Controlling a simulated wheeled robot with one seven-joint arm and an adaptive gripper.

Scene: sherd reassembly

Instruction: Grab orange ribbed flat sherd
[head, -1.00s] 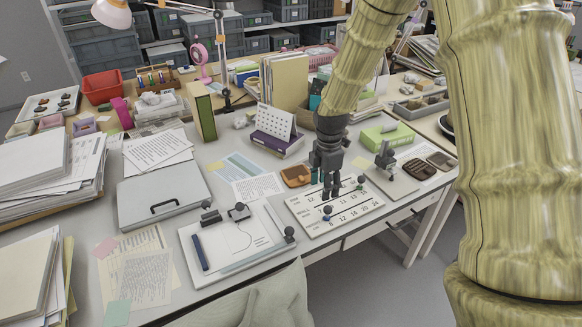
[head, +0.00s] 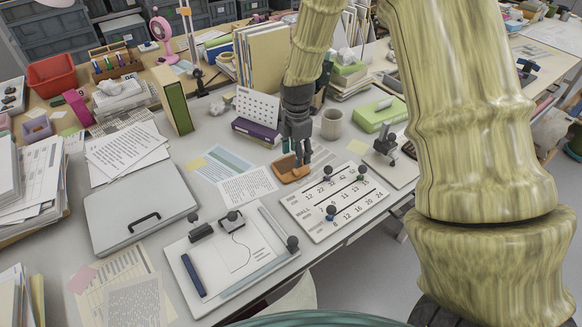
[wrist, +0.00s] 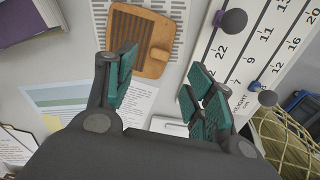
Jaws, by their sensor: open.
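The orange ribbed flat sherd (head: 286,171) lies flat on the grey table, left of the number board. In the wrist view the sherd (wrist: 128,34) shows ridges on its face and a raised rounded lump on its right side. It lies ahead of the fingertips, toward the top of the picture. My gripper (head: 302,160) hangs pointing down at the sherd's right part and covers some of it. In the wrist view my gripper (wrist: 160,80) is open, its green-padded fingers apart with nothing between them. I cannot tell the exact height gap.
The number board (head: 335,200) with dark knobs lies close on the right. Printed sheets (head: 246,186) lie to the left. A purple box with a calendar (head: 257,130) and a beige cup (head: 332,124) stand behind. A green box (head: 380,115) is farther right. A drawing board (head: 228,255) lies in front.

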